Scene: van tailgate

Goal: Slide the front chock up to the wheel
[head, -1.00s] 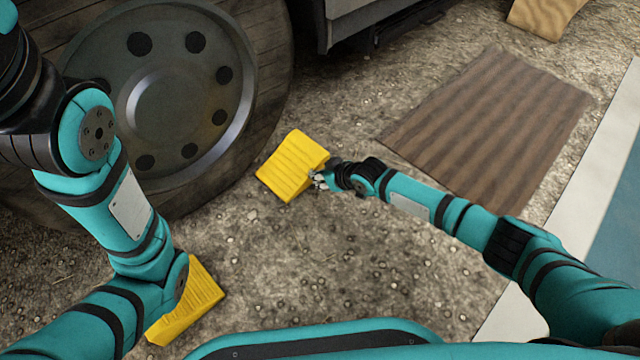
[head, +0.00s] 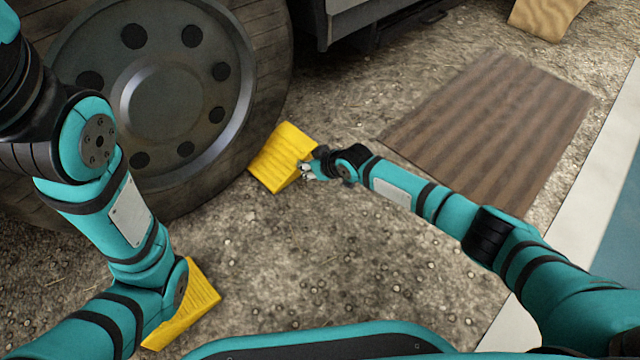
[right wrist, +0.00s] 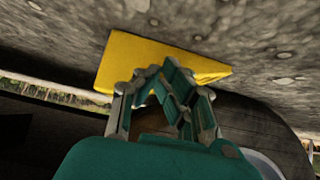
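A yellow ribbed chock (head: 282,155) lies on the gravel at the lower right of the big wheel (head: 165,95). Its left edge is at the tyre's edge in the head view; I cannot tell whether they touch. My right gripper (head: 306,170) is at the chock's right side, on the side away from the wheel. In the right wrist view the chock (right wrist: 125,65) is just beyond the fingers (right wrist: 158,75), which come together at their tips and hide part of it. They look shut and not around the chock. My left gripper is out of view.
A second yellow chock (head: 198,295) lies at the lower left, partly hidden by my left arm. A brown ribbed board (head: 495,125) lies flat at the right. A tan wooden piece (head: 545,15) is at the top right. Open gravel (head: 330,260) lies in the middle.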

